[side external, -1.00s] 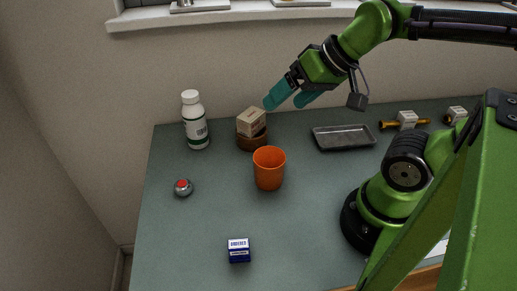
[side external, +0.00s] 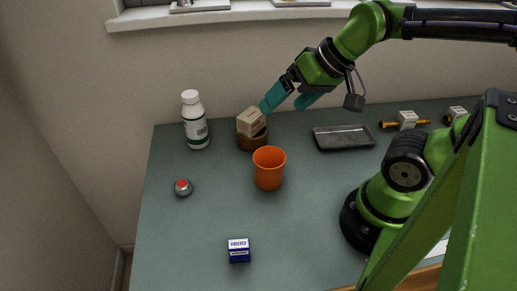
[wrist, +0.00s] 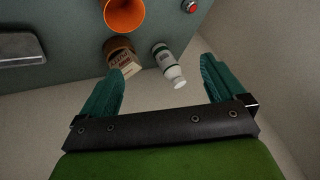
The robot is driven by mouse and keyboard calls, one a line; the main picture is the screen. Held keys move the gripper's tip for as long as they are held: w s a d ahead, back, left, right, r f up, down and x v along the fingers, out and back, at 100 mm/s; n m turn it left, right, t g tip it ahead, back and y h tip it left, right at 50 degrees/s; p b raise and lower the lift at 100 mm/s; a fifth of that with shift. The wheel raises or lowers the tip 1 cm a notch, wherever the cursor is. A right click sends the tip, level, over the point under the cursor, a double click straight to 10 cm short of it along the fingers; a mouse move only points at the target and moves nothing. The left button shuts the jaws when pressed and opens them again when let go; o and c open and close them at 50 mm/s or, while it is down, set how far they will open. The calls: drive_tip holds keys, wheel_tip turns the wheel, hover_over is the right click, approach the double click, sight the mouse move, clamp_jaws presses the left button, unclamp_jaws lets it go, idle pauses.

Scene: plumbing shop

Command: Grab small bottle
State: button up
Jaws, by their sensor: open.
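A white bottle with a green label (side external: 195,120) stands upright at the back left of the table, and it also shows in the wrist view (wrist: 168,64), between and beyond my fingers. My gripper (side external: 289,100) is open and empty, raised above the table, to the right of the bottle and near the small box. Its two teal fingers are spread apart in the wrist view (wrist: 163,88). No finger touches the bottle.
A small cardboard box (side external: 251,122) sits in a brown bowl (side external: 253,143) beside the bottle. An orange cup (side external: 269,168), a grey tray (side external: 343,137), a red-topped round item (side external: 183,188) and a blue box (side external: 239,250) stand apart. The wall is close behind.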

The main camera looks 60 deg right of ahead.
sight(190, 105)
drive_tip(key=w+d+r+n+g+h, duration=0.15)
drive_tip(key=w+n, duration=0.35)
drive_tip(key=w, duration=1.9)
drive_tip(key=shift+g, duration=0.45)
drive_tip(key=x, duration=1)
drive_tip(key=shift+a, duration=0.1)
drive_tip(key=shift+w+x, duration=0.15)
drive_tip(key=shift+x, duration=1.35)
drive_tip(key=shift+w+x, duration=0.2)
drive_tip(key=shift+x, duration=1.35)
drive_tip(key=shift+r, duration=0.15)
clamp_jaws()
drive_tip(key=shift+r, duration=0.1)
